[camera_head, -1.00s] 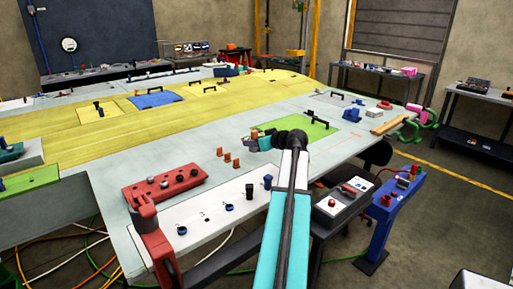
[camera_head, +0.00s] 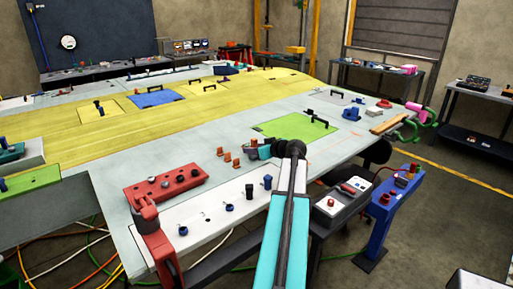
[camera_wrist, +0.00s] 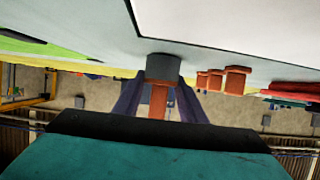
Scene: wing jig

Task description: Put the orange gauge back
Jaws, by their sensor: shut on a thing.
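My gripper (camera_wrist: 160,105) is shut on the orange gauge (camera_wrist: 158,102), which shows between the two dark purple fingers in the wrist view. A dark grey round part (camera_wrist: 163,67) sits at the gauge's far end, close to the grey table surface; I cannot tell whether it touches. In the head view my gripper (camera_head: 252,151) is low over the grey surface, just right of small orange blocks (camera_head: 236,163) standing in a row. The same orange blocks (camera_wrist: 236,80) show to the right of the held gauge in the wrist view. The gauge is mostly hidden in the head view.
A green panel (camera_head: 280,130) with a black handle lies behind my arm. A red block with knobs (camera_head: 165,187) and a white panel (camera_head: 205,218) with blue and black plugs lie at the near left. The yellow wing skin (camera_head: 80,125) is beyond.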

